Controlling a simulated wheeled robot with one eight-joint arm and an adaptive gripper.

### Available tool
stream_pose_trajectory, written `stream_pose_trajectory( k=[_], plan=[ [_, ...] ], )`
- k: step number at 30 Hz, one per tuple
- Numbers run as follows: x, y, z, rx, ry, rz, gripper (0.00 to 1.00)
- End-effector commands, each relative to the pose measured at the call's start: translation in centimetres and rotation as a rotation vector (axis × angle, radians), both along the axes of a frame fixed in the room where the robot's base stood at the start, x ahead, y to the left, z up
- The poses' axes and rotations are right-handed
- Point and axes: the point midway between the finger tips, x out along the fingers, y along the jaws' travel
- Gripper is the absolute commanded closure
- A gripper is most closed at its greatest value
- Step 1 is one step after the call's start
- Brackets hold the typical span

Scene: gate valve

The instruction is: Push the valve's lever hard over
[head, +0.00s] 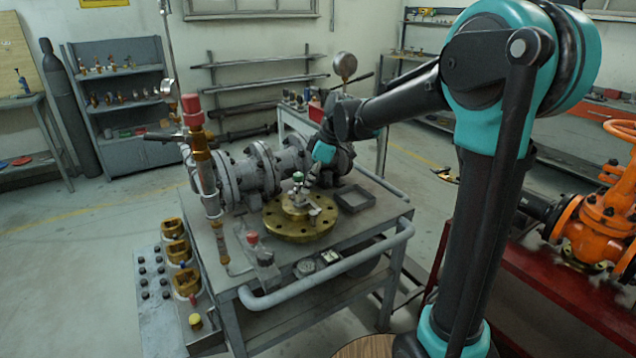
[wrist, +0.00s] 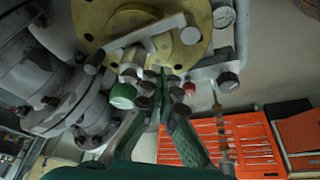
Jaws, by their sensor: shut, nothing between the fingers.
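A small valve (head: 298,194) stands on a round brass flange (head: 318,224) on the work table in the head view. In the wrist view the brass flange (wrist: 90,17) is at the top. A pale grey bar that looks like the lever (wrist: 143,33) lies slantwise across it, and a green knob (wrist: 123,96) sits just below. My gripper (wrist: 164,78) is shut and empty, its fingertips close beside the valve body, right of the green knob. I cannot tell whether they touch it. In the head view my gripper (head: 307,182) comes down over the valve and is partly hidden.
Large grey flanged pipework (head: 258,172) stands behind the valve. A dark square frame (head: 354,198) lies right of the flange.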

Motion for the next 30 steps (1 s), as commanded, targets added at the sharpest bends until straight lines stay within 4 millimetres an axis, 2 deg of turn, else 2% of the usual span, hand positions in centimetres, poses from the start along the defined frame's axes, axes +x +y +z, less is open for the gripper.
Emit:
stream_pose_trajectory(
  k=[13,22,30],
  plan=[
    [0.0,0.5,0.0,0.000,0.000,-0.003,1.00],
    [-0.3,2.0,0.0,0.000,0.000,-0.134,1.00],
    [-0.3,2.4,0.0,0.000,0.000,-0.138,1.00]
  ],
)
